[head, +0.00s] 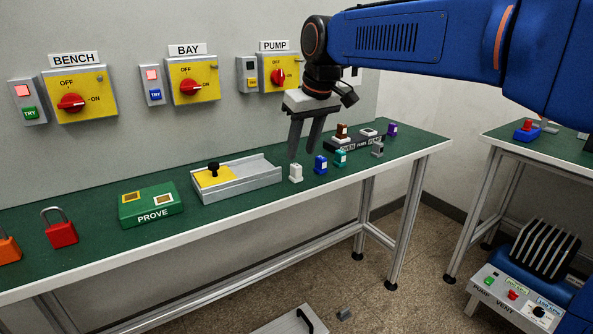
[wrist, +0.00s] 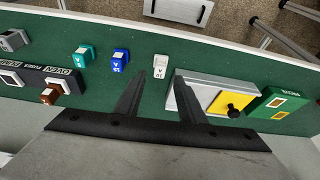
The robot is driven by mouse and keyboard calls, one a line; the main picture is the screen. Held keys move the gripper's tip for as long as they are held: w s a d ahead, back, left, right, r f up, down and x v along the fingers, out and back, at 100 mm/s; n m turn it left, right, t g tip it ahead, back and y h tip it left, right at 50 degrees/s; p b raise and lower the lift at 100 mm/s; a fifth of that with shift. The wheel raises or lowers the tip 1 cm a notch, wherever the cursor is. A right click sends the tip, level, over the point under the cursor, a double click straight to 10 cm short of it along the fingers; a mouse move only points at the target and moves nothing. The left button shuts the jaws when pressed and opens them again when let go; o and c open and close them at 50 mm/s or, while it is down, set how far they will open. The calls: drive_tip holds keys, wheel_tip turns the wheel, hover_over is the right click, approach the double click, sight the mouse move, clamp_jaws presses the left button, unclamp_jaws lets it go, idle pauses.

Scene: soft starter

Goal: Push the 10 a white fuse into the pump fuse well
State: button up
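The white fuse (head: 296,173) stands upright on the green bench top, near the front edge; it also shows in the wrist view (wrist: 160,66). My gripper (head: 301,157) is open and empty, its fingers pointing down above and behind the white fuse. In the wrist view the fuse shows between and just beyond the fingertips (wrist: 161,72), apart from them. The black fuse block (head: 352,146) lies to the right in the head view. A brown fuse (head: 342,132) stands at its OVEN end. The pump fuse well (head: 369,132) is at its other end, with a pale rim.
A blue fuse (head: 321,164), a teal fuse (head: 341,158) and a grey piece (head: 377,149) stand right of the white fuse. A purple piece (head: 391,130) stands behind. A grey tray with a yellow plate (head: 240,181) is close on the left, then the green PROVE box (head: 151,205).

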sight(297, 165)
drive_tip(key=shift+x, duration=2.8)
clamp_jaws()
drive_tip(key=shift+r, duration=4)
